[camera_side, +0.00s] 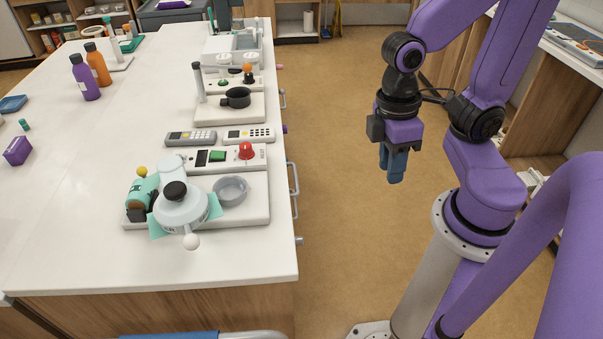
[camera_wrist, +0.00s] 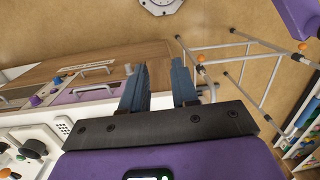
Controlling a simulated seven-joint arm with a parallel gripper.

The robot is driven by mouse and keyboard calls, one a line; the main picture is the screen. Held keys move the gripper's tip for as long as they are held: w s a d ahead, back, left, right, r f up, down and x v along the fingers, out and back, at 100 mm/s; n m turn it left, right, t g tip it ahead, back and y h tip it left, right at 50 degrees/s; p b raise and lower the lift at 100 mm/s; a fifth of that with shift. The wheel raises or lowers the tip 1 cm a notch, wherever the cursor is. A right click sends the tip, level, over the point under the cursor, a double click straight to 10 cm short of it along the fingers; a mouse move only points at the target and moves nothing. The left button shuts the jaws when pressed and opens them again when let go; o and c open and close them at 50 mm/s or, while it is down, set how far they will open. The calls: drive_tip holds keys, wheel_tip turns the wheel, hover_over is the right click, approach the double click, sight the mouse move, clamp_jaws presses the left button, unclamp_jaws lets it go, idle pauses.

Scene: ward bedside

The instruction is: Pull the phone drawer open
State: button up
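My gripper (camera_side: 392,166) hangs in the air to the right of the white counter, fingers pointing down, clear of every handle. In the wrist view my gripper (camera_wrist: 160,85) has its two blue fingers apart with nothing between them. Along the counter's right side, a large grey bar handle (camera_side: 293,190) sticks out, with a smaller handle (camera_side: 283,98) farther back. The wrist view shows wooden and purple fronts with bar handles (camera_wrist: 92,70) at left. The drawer faces are hidden in the side view, and I cannot tell which is the phone drawer.
Two phone-like handsets, one grey (camera_side: 190,138) and one pale (camera_side: 249,134), lie on the counter (camera_side: 80,225). A white appliance base (camera_side: 252,205) carries a jar and a bowl. The brown floor (camera_side: 335,200) between counter and arm is clear. A metal frame (camera_wrist: 245,62) stands at right in the wrist view.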

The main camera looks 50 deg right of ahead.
drive_tip(key=w+d+f+m+g+y, duration=0.1)
drive_tip(key=w+f+m+g+y, duration=0.35)
drive_tip(key=m, duration=0.95)
drive_tip(key=n+t+y, duration=0.7)
drive_tip(key=n+t, duration=1)
drive_tip(key=n, duration=1.4)
approach(295, 172)
drive_tip(key=x, duration=1)
drive_tip(key=shift+a+f, duration=0.1)
drive_tip(key=shift+f, duration=0.2)
clamp_jaws()
